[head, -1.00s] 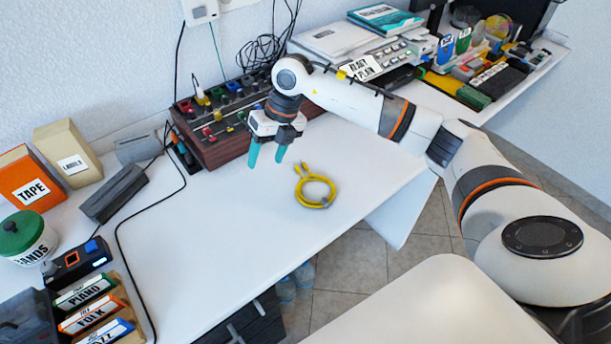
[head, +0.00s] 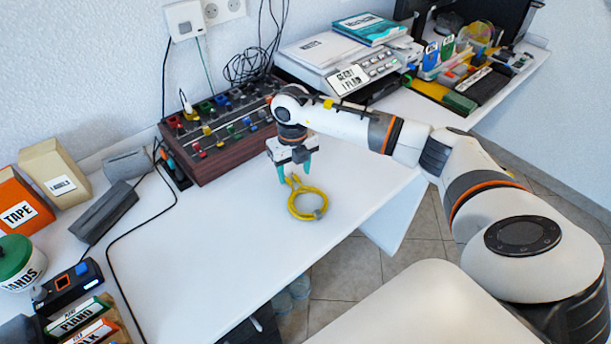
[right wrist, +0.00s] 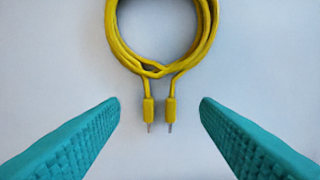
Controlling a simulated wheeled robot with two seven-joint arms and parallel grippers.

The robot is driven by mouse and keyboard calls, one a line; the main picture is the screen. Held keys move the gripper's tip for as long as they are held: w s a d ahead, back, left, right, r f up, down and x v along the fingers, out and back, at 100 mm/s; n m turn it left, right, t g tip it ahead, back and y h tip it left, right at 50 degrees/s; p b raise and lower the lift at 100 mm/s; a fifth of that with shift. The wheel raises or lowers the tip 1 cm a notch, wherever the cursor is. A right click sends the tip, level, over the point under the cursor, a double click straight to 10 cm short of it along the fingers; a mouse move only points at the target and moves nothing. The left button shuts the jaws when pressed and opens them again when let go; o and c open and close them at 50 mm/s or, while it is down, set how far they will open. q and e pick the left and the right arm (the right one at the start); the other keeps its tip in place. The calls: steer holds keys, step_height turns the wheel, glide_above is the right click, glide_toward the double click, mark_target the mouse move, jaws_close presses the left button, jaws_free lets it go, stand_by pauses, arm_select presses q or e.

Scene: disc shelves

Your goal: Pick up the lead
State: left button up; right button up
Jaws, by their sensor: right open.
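The lead is a coiled yellow cable (head: 307,204) lying on the white desk (head: 240,230), near its front edge. In the right wrist view the coil (right wrist: 162,60) fills the upper middle, and its two plugs (right wrist: 159,110) point down toward my gripper. My right gripper (head: 294,175) is over the plug end of the lead, with its teal fingers pointing down. In the right wrist view the fingers (right wrist: 160,115) are spread wide, one on each side of the plugs, touching neither. Nothing is between them but the plugs' area. My left gripper is not in view.
A mixer with coloured knobs (head: 220,130) stands behind my right gripper. A grey device (head: 345,65) and books (head: 370,28) are at the back. Boxes, a jar (head: 20,262) and cables are at the left. The desk's middle is clear.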

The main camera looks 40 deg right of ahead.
steer(key=shift+f, duration=1.35)
steer(key=c, duration=1.2)
steer(key=shift+r, duration=0.15)
